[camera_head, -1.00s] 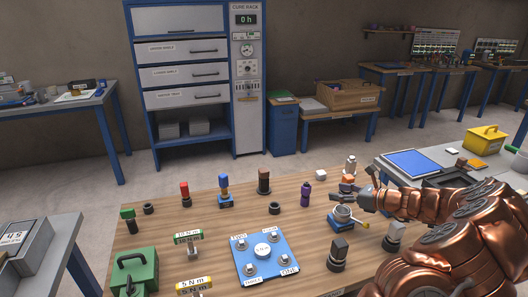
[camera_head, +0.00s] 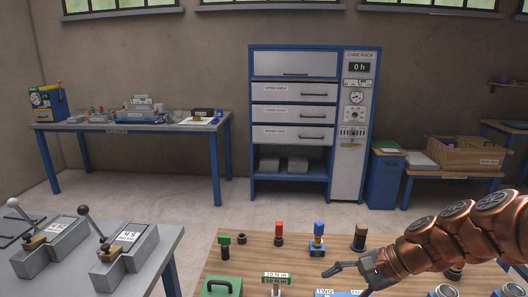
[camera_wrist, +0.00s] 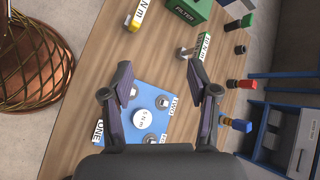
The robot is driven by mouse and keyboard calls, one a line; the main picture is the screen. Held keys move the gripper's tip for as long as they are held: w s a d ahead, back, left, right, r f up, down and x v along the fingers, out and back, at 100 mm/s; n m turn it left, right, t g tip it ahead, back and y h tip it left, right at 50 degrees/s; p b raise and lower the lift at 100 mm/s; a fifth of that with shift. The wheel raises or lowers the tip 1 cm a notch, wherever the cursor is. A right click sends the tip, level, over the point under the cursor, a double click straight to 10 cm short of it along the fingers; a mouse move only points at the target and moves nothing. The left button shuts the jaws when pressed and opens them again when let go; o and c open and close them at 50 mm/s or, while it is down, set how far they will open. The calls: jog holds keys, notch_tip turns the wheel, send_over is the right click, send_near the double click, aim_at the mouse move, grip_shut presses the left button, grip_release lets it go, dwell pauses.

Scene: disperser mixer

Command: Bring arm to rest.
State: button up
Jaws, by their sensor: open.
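My copper-coloured arm reaches in from the right in the head view. My gripper (camera_head: 352,270) is above the wooden table (camera_head: 240,258), with its fingers apart and nothing between them. In the wrist view my gripper (camera_wrist: 162,85) is open over a blue plate (camera_wrist: 125,115) that bears a round white dial and several small knobs. The fingers look apart from the plate and its parts.
A green case (camera_head: 222,287) and several small coloured tools, such as a red-topped one (camera_head: 279,232), stand on the table. A grey bench (camera_head: 160,270) with lever devices is at left. The cure rack (camera_head: 310,125) stands behind, with clear floor before it.

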jog(key=s+a+f+n+g+h, duration=0.1)
jog(key=s+a+n+g+h, duration=0.1)
jog(key=s+n, duration=0.35)
jog(key=s+a+n+g+h, duration=0.1)
jog(key=s+a+n+h, duration=0.15)
jog(key=s, duration=0.65)
jog(key=s+d+n+h, duration=0.2)
jog(key=s+d, duration=0.1)
jog(key=s, duration=0.2)
jog(key=s+d+n+g+h+p, duration=0.1)
jog(key=s+d+n+h, duration=0.1)
jog(key=s, duration=0.3)
jog(key=shift+s+d+f+h+p, duration=0.3)
jog(key=shift+d+f+h, duration=0.1)
jog(key=shift+d, duration=0.35)
